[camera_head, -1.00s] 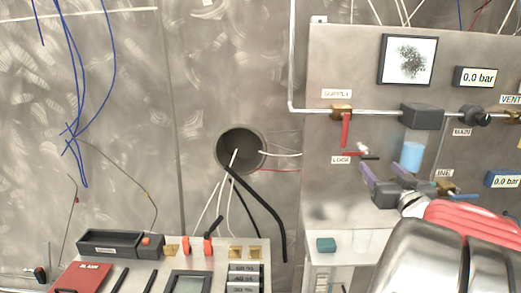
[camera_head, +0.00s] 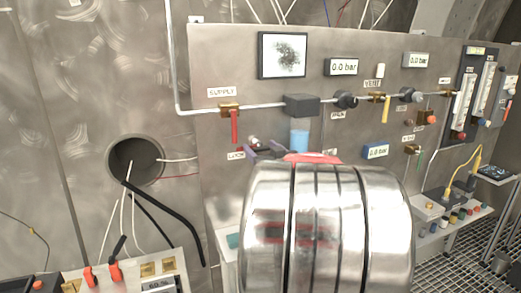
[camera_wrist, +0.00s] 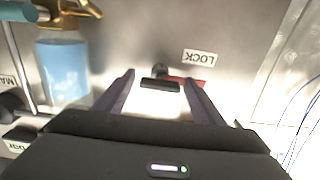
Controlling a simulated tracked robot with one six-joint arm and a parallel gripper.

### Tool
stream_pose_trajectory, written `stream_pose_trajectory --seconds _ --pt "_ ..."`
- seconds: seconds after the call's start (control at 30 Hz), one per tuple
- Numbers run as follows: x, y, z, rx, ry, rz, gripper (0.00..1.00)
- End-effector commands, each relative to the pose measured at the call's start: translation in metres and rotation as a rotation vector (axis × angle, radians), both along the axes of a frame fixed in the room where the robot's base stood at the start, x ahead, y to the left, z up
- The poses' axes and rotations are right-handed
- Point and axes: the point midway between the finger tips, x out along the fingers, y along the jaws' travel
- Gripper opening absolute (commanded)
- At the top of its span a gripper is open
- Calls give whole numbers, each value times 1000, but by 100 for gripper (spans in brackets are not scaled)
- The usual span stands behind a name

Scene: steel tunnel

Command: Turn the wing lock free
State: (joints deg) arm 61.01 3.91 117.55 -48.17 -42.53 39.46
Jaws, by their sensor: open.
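The wing lock (camera_wrist: 160,85) shows in the wrist view as a short dark crossbar on a small stem, with a red part beside it, below an upside-down LOCK label (camera_wrist: 200,57). My gripper (camera_wrist: 159,79) is open, its two purple fingers on either side of the crossbar with gaps visible; I cannot tell whether they reach its depth. In the head view the lock (camera_head: 254,141) is small, right above the LOCK label (camera_head: 236,155). My gripper (camera_head: 265,151) is close by there, mostly hidden behind my silver arm.
A blue-filled bowl (camera_wrist: 62,72) under a brass fitting is left of my gripper in the wrist view. The red SUPPLY handle (camera_head: 235,126) hangs left of the lock on the steel panel (camera_head: 215,60). A black hose (camera_head: 165,220) hangs further left.

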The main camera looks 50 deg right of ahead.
Motion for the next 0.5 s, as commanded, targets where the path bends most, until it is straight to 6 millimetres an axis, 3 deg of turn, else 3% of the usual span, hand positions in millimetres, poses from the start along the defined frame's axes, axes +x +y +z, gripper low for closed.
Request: stream_pose_trajectory --seconds 0.5 --pt "-1 0 0 0 0 0 29"
